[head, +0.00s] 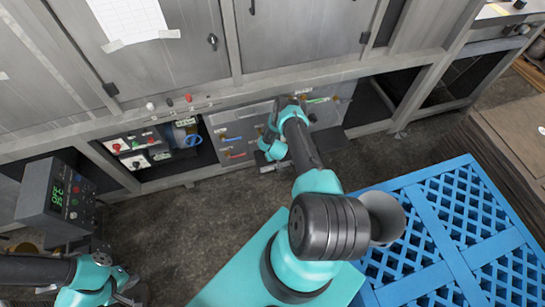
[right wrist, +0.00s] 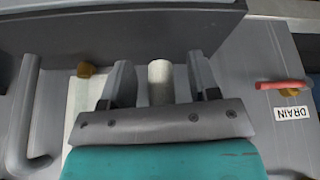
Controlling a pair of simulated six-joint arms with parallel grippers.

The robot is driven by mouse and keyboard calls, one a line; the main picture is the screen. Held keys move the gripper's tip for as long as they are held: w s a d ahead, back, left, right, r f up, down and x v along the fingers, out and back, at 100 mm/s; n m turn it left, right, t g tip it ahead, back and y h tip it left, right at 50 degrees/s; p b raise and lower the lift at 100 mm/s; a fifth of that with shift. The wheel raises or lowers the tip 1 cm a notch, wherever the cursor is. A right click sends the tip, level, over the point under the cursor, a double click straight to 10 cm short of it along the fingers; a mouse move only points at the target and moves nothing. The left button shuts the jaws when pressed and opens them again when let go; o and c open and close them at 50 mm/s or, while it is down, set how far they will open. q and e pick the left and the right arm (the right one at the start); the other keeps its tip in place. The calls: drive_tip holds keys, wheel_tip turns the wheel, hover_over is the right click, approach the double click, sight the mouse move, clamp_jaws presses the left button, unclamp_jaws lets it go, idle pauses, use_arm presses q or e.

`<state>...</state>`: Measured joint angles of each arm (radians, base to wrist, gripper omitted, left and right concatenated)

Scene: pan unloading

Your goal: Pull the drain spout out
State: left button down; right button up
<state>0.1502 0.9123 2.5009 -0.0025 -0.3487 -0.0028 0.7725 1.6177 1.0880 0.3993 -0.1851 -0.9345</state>
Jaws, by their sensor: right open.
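In the right wrist view a pale round pipe end, which looks like the drain spout (right wrist: 160,84), stands between the two fingers of my right gripper (right wrist: 161,70). The fingers are apart, with a visible gap on each side of the pipe. Its lower part is hidden behind the gripper body. In the head view my right arm reaches forward to the grey valve panel (head: 243,130), and the arm hides the spout. My left gripper (head: 132,292) is low at the left edge, away from the panel; its finger opening is too unclear to judge.
A bent grey pipe (right wrist: 28,125) is at left. A control box (head: 55,195) stands at left, and a blue lattice platform (head: 430,205) lies at right.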

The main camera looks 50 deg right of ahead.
drive_tip(key=shift+f, duration=0.1)
drive_tip(key=shift+c, duration=0.3)
clamp_jaws()
idle(0.4)
